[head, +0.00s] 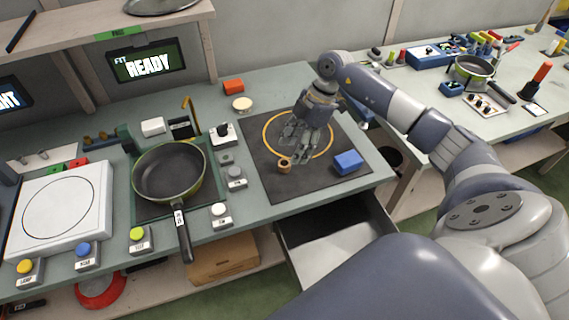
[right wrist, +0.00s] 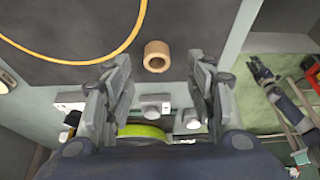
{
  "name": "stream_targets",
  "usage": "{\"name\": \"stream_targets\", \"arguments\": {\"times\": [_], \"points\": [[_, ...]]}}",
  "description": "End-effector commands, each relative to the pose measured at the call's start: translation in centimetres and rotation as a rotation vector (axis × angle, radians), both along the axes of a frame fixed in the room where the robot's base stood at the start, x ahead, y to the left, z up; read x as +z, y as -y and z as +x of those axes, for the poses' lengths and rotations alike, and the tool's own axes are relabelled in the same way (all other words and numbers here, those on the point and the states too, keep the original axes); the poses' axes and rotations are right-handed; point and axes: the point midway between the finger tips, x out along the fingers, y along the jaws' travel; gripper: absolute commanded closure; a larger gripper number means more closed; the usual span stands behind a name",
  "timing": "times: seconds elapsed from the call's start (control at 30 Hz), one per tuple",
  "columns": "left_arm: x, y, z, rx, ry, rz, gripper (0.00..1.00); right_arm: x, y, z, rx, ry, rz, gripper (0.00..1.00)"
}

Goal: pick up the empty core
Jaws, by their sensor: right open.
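The empty core (head: 284,163) is a small tan-brown hollow ring. It sits on the dark mat (head: 262,179) near the mat's left edge. In the right wrist view the core (right wrist: 156,56) shows its open hole, just beyond and between the fingertips. My right gripper (head: 301,142) is open and empty, above the mat and just beyond the core, apart from it. Its two fingers also show in the right wrist view (right wrist: 160,74). My left gripper (right wrist: 262,72) appears only small in the right wrist view, over the green floor; its jaws are unclear.
A blue block (head: 348,161) lies on the mat, right of the core. A pan (head: 169,171) stands left of the mat, with several button boxes nearby, including a white-topped one (head: 220,214). An open drawer (head: 345,240) juts out below the table's front edge.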

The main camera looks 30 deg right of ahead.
Motion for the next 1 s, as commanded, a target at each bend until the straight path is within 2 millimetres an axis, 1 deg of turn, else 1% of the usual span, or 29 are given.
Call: {"name": "stream_targets", "arguments": {"times": [0.23,0.3,0.4,0.67,0.7,0.77,0.87,0.9,1.0], "points": [[1.5,0.0,0.0,0.001,0.000,0.000,0.71,-2.7,-1.7,0.7,0.001,-0.002,0.004,0.49],[1.5,0.0,0.0,0.001,0.001,0.000,0.71,-3.7,-1.9,0.7,0.000,-0.003,0.003,0.49],[1.6,0.0,0.0,0.001,0.001,0.000,0.71,-4.5,-2.2,0.8,0.001,0.000,0.002,0.49],[1.6,0.1,0.1,0.001,0.001,-0.001,0.71,-4.8,-2.3,0.9,0.001,0.002,0.000,0.49],[1.6,0.1,0.1,0.001,0.001,-0.001,0.71,-4.8,-2.3,0.9,0.001,0.002,0.000,0.58],[1.6,0.1,0.1,0.001,0.002,-0.001,0.71,-4.8,-2.3,0.9,0.001,0.002,0.000,0.64],[1.6,0.2,0.1,0.001,0.002,-0.002,0.71,-4.8,-2.3,0.9,0.001,0.002,0.001,0.77],[1.6,0.2,0.1,0.001,0.001,-0.003,0.71,-4.8,-2.3,0.9,0.001,0.002,0.001,0.81],[1.6,0.3,0.1,0.001,0.001,-0.003,0.71,-4.8,-2.3,0.9,0.001,0.002,0.001,0.81]]}}
